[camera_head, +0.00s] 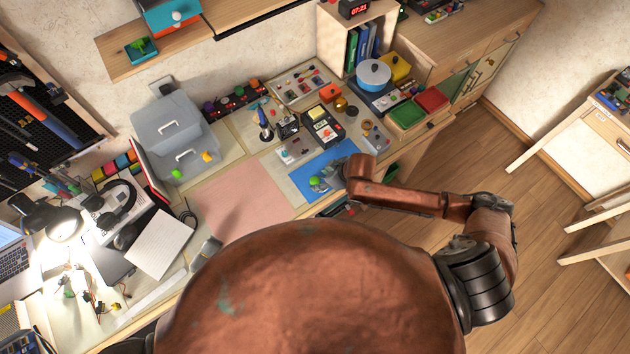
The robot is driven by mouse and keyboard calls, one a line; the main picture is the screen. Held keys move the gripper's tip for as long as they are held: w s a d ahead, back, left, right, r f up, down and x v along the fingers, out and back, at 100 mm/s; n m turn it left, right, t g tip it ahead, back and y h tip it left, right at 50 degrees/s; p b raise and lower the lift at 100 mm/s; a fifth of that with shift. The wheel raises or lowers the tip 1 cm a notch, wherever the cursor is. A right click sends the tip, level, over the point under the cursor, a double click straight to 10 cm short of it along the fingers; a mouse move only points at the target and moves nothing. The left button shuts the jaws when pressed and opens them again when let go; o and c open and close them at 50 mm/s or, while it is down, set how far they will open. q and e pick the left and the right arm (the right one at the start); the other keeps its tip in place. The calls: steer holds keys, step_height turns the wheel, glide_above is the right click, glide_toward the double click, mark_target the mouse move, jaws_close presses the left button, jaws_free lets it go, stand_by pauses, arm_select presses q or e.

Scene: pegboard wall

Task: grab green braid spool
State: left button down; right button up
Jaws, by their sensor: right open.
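A small green round thing, which looks like the green braid spool (314,181), is at the blue mat (303,172) on the workbench. My right gripper (322,183) is open, low over the mat, with its fingers right by the green thing. Whether the fingers touch it or stand around it is too small to tell. The gripper and wrist hide part of the mat. My left gripper is not in view.
A pink mat (240,203) lies left of the blue mat, mostly clear. Small devices, including a black and yellow one (322,126), stand behind it. Green (407,114) and red (431,99) trays are to the right.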

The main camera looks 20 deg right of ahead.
mark_target(316, 181)
steer(key=shift+x, duration=2)
steer(key=shift+d, duration=0.15)
steer(key=shift+c, duration=0.4)
steer(key=c, duration=0.9)
